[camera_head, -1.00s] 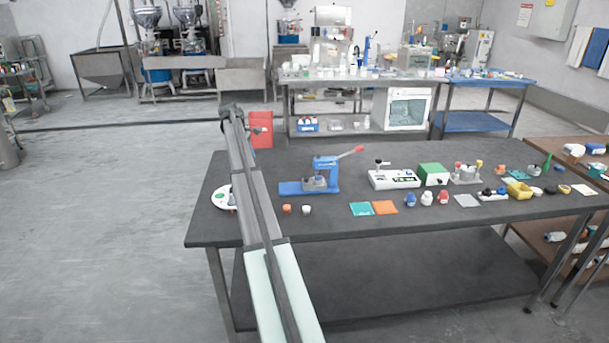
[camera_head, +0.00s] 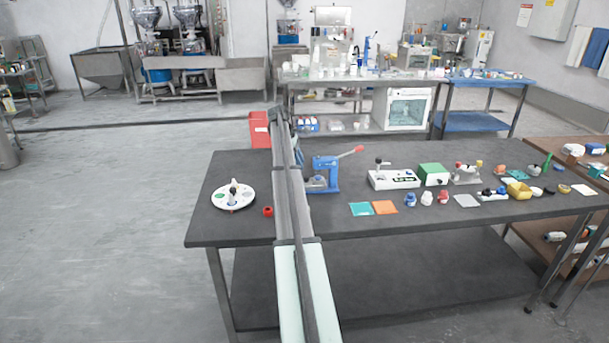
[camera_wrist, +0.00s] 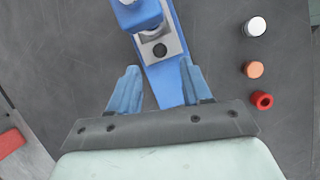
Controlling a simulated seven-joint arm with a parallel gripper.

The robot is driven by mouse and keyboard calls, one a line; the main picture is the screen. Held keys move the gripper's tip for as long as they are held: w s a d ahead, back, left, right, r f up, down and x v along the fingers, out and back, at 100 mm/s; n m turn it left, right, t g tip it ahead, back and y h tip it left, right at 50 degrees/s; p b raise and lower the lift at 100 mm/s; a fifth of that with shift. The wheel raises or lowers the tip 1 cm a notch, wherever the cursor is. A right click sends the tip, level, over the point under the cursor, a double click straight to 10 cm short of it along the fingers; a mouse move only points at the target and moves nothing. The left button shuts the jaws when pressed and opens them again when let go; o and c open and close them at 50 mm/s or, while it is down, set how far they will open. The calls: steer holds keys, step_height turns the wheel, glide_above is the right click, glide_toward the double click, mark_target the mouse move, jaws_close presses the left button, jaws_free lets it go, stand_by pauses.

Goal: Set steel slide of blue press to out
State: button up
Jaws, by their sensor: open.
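The blue press (camera_head: 331,175), with a red-tipped lever, stands on the dark table, partly hidden behind my arm in the head view. In the wrist view the blue press (camera_wrist: 165,84) runs from the top edge down between my fingers. Its steel slide (camera_wrist: 172,43), a grey metal block with a dark round hole, shows just beyond the fingertips. My gripper (camera_wrist: 162,75) is open and empty, its two blue fingers on either side of the press's blue base. I cannot tell its height above the base or how far out the slide is.
A red cap (camera_wrist: 262,100), an orange cap (camera_wrist: 254,69) and a white cap (camera_wrist: 255,26) lie right of the press in the wrist view. A white round plate (camera_head: 233,197) is on the table's left. A red box (camera_head: 260,130) stands behind. Teal and orange mats lie to the right.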

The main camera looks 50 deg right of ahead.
mark_target(306, 177)
steer(key=shift+x, duration=3.15)
jaws_close()
steer(key=shift+a, duration=0.1)
